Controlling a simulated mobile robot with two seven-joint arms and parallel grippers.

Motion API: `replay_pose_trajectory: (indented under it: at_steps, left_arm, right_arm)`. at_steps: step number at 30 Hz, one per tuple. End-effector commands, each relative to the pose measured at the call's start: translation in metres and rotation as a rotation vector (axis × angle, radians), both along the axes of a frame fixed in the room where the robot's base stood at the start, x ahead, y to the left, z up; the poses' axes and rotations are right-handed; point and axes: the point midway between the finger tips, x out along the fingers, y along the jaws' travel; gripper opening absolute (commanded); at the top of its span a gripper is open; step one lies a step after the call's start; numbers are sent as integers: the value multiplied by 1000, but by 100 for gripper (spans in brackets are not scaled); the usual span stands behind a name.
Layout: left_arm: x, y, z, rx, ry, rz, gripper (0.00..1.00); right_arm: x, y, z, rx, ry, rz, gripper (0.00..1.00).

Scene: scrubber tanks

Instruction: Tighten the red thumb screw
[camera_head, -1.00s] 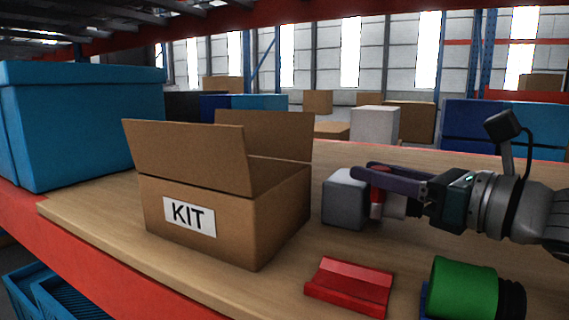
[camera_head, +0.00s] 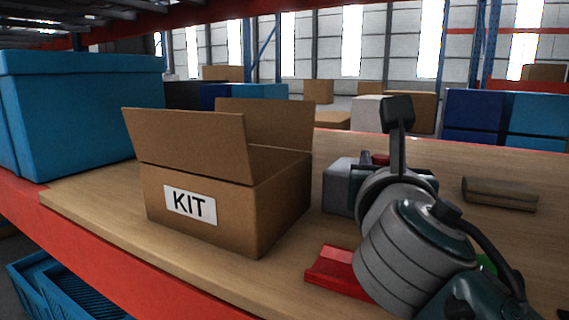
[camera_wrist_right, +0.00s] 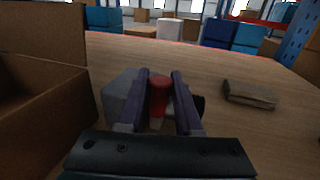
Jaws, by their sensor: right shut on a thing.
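The red thumb screw (camera_wrist_right: 158,96) stands between the two fingers of my right gripper (camera_wrist_right: 160,98) in the right wrist view. The fingers are shut on it. A grey block (camera_wrist_right: 120,92) is just left of the screw, and it also shows in the head view (camera_head: 338,188). In the head view my right wrist hides most of the screw and the right gripper (camera_head: 378,162); only small red and purple parts show behind it. My left gripper is in neither view.
An open cardboard box marked KIT (camera_head: 245,205) stands left of the grey block. A red holder (camera_head: 335,270) lies in front, partly behind my arm. A green object (camera_head: 486,263) is mostly hidden. A brown bundle (camera_head: 500,194) lies at right. A large blue bin (camera_head: 80,115) stands far left.

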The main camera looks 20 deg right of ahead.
Motion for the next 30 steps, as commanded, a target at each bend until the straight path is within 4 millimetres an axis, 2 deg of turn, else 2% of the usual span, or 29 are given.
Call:
replay_pose_trajectory:
  at_steps: [15, 21, 30]
  left_arm:
    - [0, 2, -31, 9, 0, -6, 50]
    - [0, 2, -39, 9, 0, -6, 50]
    - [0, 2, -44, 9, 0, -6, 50]
  right_arm:
    - [1, 0, -3, 1, 1, -435, 0]
    - [0, -1, -3, 1, 2, -538, 0]
    - [-1, -1, -2, 1, 5, -603, 0]
